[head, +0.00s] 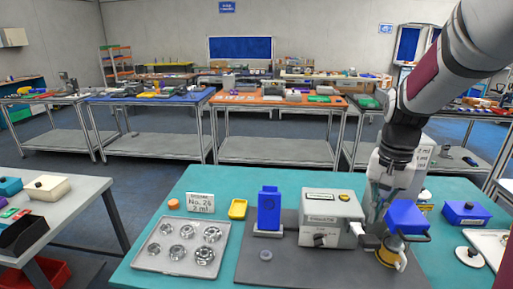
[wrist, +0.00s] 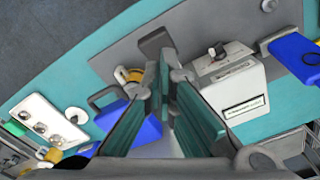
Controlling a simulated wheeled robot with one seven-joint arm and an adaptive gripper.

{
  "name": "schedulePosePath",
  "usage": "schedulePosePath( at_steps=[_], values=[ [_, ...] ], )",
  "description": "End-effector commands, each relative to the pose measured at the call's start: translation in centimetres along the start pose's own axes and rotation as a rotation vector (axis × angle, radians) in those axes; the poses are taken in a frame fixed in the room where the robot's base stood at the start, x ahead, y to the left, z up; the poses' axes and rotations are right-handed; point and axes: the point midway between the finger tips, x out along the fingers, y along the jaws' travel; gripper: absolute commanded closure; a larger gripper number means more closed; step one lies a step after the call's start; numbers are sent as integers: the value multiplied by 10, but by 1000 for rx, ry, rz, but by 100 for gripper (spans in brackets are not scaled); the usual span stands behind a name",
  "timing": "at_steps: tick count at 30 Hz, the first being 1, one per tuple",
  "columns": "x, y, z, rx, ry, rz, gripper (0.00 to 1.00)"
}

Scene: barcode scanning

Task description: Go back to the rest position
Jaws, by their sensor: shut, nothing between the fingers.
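My gripper (head: 376,222) hangs over the right part of the teal-topped table (head: 175,208) in the head view. In the wrist view its fingers (wrist: 163,75) are together with nothing between them. A blue box-like device with a dark handle (head: 405,217) stands just right of the gripper, on a brass-coloured base; the wrist view shows it partly behind a finger (wrist: 148,128). I cannot tell whether the gripper touches it. A white box device (head: 331,211) stands left of the gripper. A blue upright device (head: 269,208) stands further left on the grey mat (head: 310,262).
A tray (head: 150,262) with several metal round parts, a small sign (head: 200,203) and a yellow dish (head: 238,209) are at the left. Another blue box (head: 466,213) and a white disc (head: 469,257) are at the right. The space above the tabletop's left part is clear.

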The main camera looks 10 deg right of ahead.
Motion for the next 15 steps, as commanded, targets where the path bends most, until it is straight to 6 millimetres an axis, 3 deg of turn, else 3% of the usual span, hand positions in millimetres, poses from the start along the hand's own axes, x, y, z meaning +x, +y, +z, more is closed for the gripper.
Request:
schedulePosePath(
  at_steps=[5,15],
  values=[
    [-26,-11,27,-97,48,-50,100],
    [-86,-25,126,-449,234,-163,100]
  ],
)
